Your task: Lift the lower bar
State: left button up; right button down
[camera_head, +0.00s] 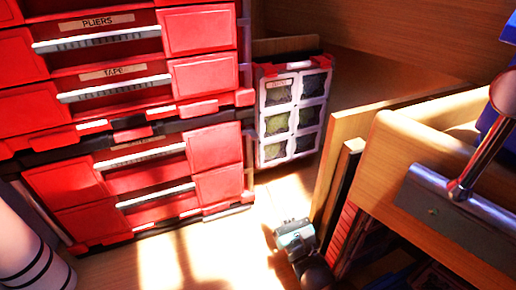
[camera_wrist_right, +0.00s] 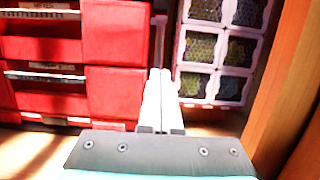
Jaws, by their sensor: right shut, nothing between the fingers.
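Red drawer units stand at the left in the head view, with pale metal bars across their drawer fronts. The upper unit has a bar on the PLIERS drawer (camera_head: 103,37) and a bar on the TAPE drawer (camera_head: 115,88). The lower unit has an upper bar (camera_head: 141,154) and a lower bar (camera_head: 156,195). I cannot tell which one the task means. My right gripper (camera_head: 292,229) is low, right of the drawers and apart from them. In the right wrist view its fingers (camera_wrist_right: 160,73) are together and empty, pointing between the red drawers and the white-framed case. My left gripper is not in view.
A white-framed case (camera_head: 292,112) with mesh-like windows stands behind, right of the drawers. Wooden boards (camera_head: 345,140) and a wooden box with a metal plate (camera_head: 440,200) crowd the right. Sunlit floor (camera_head: 225,245) is clear between the drawers and my right gripper.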

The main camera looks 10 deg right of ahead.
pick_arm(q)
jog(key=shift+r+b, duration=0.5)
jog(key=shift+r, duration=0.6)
pick_arm(e)
jog(key=w+a+r, duration=0.2)
jog(key=w+r, duration=0.4)
jog(key=w, duration=0.3)
jog(key=shift+w+r, duration=0.2)
jog(key=shift+w, duration=0.1)
